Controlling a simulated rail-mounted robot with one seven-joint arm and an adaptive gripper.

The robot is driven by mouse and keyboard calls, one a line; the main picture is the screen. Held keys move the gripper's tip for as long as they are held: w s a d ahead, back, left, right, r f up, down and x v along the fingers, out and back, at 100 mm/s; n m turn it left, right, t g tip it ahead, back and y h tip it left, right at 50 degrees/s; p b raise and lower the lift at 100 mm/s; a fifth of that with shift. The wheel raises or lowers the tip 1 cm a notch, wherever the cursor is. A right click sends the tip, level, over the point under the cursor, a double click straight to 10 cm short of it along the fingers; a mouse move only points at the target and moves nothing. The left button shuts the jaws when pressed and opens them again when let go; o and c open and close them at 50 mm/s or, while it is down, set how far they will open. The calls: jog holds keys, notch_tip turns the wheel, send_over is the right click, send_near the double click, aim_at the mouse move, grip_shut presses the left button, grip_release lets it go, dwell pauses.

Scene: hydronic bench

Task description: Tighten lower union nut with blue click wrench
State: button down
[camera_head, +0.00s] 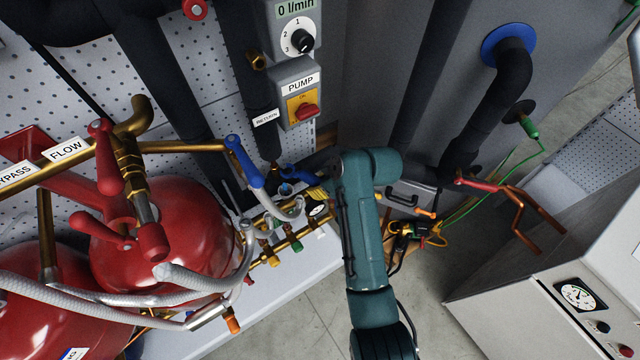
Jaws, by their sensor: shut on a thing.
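My teal arm reaches up from the bottom centre, and its wrist bends over beside the brass pipework. My gripper (329,181) is mostly hidden by the wrist, and its fingertips are hard to make out. It is shut on a blue tool, apparently the blue click wrench (297,173), which shows just left of the wrist. The wrench's jaw end lies close to the pipe fittings beside the dark return pipe. I cannot tell whether it touches a nut. The lower union nut cannot be singled out among the small brass fittings there.
Red tanks (185,225) and grey braided hoses (200,278) fill the left. A pump switch box (293,92) hangs above the wrench. A brass manifold (290,243) lies below. A grey toolbox (408,195) and copper pipes (518,220) are right. Floor shows at the lower centre.

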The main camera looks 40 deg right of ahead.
aim_at(303, 177)
jog(key=shift+w, duration=0.1)
jog(key=shift+w+a, duration=0.1)
jog(key=shift+w, duration=0.05)
jog(key=shift+w+a+b, duration=0.3)
jog(key=shift+w+b, duration=0.2)
jog(key=shift+w, duration=0.45)
jog(key=shift+w+a+b, duration=0.3)
jog(key=shift+w+b, duration=0.2)
jog(key=shift+w, duration=0.45)
jog(key=shift+w+a, duration=0.1)
jog(key=shift+w, duration=0.1)
jog(key=shift+r, duration=0.1)
jog(key=shift+p, duration=1.1)
jog(key=shift+f, duration=0.3)
jog(key=shift+f+b, duration=0.65)
jog(key=shift+f, duration=0.1)
